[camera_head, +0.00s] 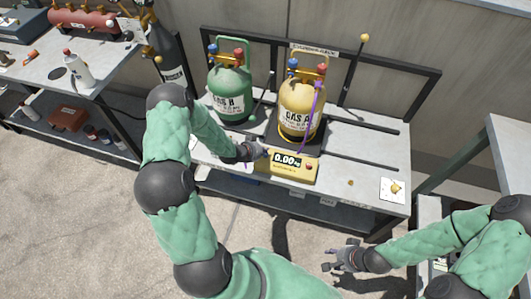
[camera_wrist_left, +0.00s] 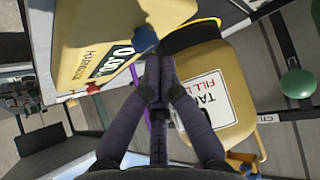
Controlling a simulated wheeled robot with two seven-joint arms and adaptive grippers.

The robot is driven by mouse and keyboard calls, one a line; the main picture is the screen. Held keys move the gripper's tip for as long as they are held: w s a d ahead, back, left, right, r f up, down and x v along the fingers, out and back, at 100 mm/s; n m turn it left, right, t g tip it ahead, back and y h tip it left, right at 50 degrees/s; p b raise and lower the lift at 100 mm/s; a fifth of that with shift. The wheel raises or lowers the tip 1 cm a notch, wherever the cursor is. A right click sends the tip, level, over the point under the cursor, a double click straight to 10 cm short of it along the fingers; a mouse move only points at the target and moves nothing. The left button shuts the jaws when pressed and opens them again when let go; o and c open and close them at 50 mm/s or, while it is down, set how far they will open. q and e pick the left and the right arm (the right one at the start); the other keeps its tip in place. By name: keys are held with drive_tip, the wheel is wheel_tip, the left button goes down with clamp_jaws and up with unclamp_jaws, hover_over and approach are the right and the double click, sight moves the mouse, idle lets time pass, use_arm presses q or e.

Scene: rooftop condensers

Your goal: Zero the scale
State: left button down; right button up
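The yellow scale (camera_head: 293,167) sits at the front of the bench, and its display reads 0.00 in the head view. It also shows in the left wrist view (camera_wrist_left: 85,45), with a blue button (camera_wrist_left: 144,40) on its face. My left gripper (camera_head: 259,151) is at the display's left side; its fingers (camera_wrist_left: 158,72) are together and empty, with the tips just by the blue button. I cannot tell whether they touch it. A yellow GAS A cylinder (camera_head: 301,105) stands on the scale's dark platform. My right gripper (camera_head: 335,261) is open and empty, in front of the bench.
A green GAS B cylinder (camera_head: 231,95) stands left of GAS A on the bench (camera_head: 360,140). A purple hose (camera_head: 315,105) hangs by GAS A. A white card (camera_head: 394,190) with a brass fitting lies at the bench's right. A dark gas bottle (camera_head: 165,50) stands at left.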

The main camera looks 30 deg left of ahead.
use_arm(q)
drive_tip(key=shift+r, duration=0.3)
drive_tip(key=shift+r+p, duration=2.05)
drive_tip(key=shift+r, duration=0.5)
drive_tip(key=shift+f, duration=0.1)
